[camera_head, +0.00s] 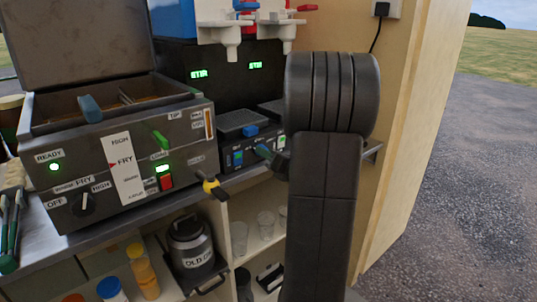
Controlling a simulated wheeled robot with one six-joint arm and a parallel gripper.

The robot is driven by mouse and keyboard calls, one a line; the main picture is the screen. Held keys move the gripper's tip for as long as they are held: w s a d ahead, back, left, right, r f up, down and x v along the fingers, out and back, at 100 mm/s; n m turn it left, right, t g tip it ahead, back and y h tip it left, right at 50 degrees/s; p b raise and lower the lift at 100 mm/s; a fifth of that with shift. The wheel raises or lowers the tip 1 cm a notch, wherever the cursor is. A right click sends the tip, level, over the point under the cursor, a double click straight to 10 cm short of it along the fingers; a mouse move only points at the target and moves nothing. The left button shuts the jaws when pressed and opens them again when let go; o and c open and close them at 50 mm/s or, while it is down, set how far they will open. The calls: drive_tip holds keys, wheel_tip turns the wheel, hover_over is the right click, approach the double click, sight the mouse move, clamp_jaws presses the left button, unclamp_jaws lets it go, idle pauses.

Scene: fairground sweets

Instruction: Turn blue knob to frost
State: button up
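A dark drinks machine (225,88) stands behind the fryer, with a blue tank (174,18) at its left. Two green displays, left (199,74) and right (255,65), are lit and seem to read STIR. A small blue part (250,130) shows on a low dark unit in front of the machine; I cannot tell whether it is the blue knob. No mark reading frost is legible. My dark arm rises at the right of centre and covers part of the counter.
An open fryer (128,168) with a blue basket handle (90,108) fills the left of the counter. A yellow-marked lever (212,186) sticks out at its right. A grey can (192,245) and cups (239,236) stand on shelves below. A wooden side panel (402,130) stands at the right.

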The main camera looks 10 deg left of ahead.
drive_tip(key=shift+f+m+b, duration=0.1)
drive_tip(key=shift+m+b, duration=0.2)
drive_tip(key=shift+b, duration=0.1)
drive_tip(key=m+p, duration=0.1)
drive_tip(key=m, duration=2.2)
drive_tip(key=shift+f, duration=0.2)
drive_tip(key=shift+m, duration=0.3)
drive_tip(key=o, duration=0.9)
drive_tip(key=shift+o, duration=0.2)
